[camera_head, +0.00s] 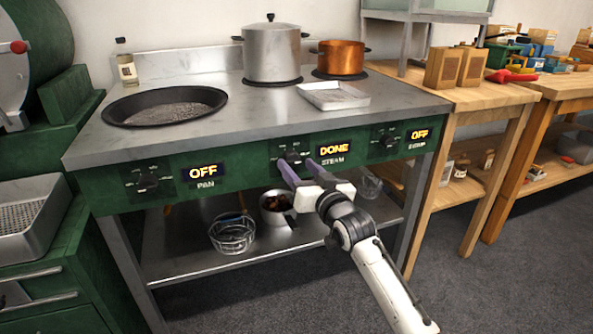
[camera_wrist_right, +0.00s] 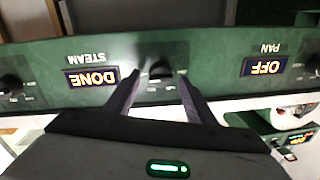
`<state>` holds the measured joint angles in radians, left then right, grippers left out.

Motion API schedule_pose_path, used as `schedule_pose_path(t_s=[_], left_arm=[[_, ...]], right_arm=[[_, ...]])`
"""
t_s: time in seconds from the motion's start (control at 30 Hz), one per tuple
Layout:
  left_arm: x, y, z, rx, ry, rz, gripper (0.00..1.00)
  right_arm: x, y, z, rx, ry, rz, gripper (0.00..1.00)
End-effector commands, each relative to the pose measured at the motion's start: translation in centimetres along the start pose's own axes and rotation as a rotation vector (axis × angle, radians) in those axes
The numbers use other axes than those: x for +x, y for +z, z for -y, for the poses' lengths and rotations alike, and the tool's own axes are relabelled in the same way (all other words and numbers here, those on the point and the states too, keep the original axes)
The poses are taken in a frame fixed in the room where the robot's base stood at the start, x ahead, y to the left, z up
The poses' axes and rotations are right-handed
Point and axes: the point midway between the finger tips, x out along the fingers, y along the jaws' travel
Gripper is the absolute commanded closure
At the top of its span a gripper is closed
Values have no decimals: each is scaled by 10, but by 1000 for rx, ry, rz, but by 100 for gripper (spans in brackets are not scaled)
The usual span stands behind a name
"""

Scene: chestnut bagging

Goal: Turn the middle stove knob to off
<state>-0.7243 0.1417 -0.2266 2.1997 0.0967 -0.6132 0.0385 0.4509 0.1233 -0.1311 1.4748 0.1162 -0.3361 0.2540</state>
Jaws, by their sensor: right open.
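The middle stove knob (camera_head: 294,158) is dark and sits on the green front panel, beside a display (camera_head: 335,149) reading DONE above the word STEAM. My right gripper (camera_head: 297,163) reaches up to this knob from the front, open, with one purple finger on each side. In the right wrist view, which is upside down, the knob (camera_wrist_right: 157,70) shows between the tips of the two fingers (camera_wrist_right: 159,78). I cannot tell whether the fingers touch it. My left gripper is not in view.
The left knob (camera_head: 148,183) has a PAN display reading OFF, and the right knob (camera_head: 388,141) also has an OFF display. A steel pot (camera_head: 272,53), a copper pot (camera_head: 341,58) and a tray (camera_head: 333,96) stand on top. A wire basket (camera_head: 232,235) is on the shelf below.

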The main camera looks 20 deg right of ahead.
Motion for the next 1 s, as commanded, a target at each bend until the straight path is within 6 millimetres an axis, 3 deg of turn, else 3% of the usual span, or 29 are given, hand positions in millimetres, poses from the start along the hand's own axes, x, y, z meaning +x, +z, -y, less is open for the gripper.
schedule_pose_path(t_s=[0.2,0.47,0.7,1.0], left_arm=[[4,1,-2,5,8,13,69],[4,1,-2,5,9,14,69],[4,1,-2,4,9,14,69],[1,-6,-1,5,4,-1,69]], right_arm=[[14,1,1,0,-1,1,50],[15,0,1,0,-1,1,50],[14,0,0,0,0,1,90],[14,-1,0,-34,1,5,90]])
